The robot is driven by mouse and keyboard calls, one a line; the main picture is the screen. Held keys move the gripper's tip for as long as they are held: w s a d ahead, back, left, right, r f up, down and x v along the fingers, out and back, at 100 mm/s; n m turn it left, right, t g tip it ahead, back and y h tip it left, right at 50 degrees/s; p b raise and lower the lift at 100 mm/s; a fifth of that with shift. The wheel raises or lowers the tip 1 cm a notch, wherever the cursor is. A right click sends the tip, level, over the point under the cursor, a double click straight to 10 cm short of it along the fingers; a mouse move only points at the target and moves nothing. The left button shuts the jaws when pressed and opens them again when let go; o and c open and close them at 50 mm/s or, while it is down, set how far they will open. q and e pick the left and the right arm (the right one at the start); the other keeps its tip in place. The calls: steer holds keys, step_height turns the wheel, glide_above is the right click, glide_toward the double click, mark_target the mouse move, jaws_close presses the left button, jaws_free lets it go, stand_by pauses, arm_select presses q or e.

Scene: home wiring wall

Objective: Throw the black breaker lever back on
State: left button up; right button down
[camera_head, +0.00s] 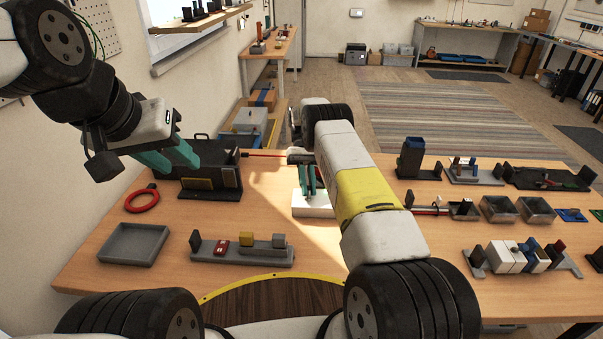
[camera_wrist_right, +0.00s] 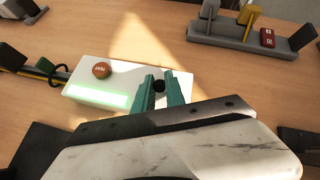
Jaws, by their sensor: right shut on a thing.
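A white breaker box (camera_head: 313,208) stands on the table in the middle of the head view. In the right wrist view the box (camera_wrist_right: 88,82) carries a round red-brown button (camera_wrist_right: 102,70) and a lit green strip (camera_wrist_right: 97,95). The black breaker lever (camera_wrist_right: 158,86) shows as a dark round knob between the teal fingers of my right gripper (camera_wrist_right: 160,80). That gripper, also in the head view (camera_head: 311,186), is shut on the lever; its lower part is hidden. My left gripper (camera_head: 182,166) is empty and open in the air at the left, near a black case.
The black case (camera_head: 210,170), a red ring (camera_head: 142,200), a grey tray (camera_head: 134,244) and a rack with coloured blocks (camera_head: 240,250) lie on the left. Several trays and fixtures, including a metal tray (camera_head: 500,209), fill the right. Bare table lies left of the white box.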

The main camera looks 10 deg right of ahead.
steer(key=shift+f, duration=0.1)
steer(key=c, duration=1.7)
jaws_free()
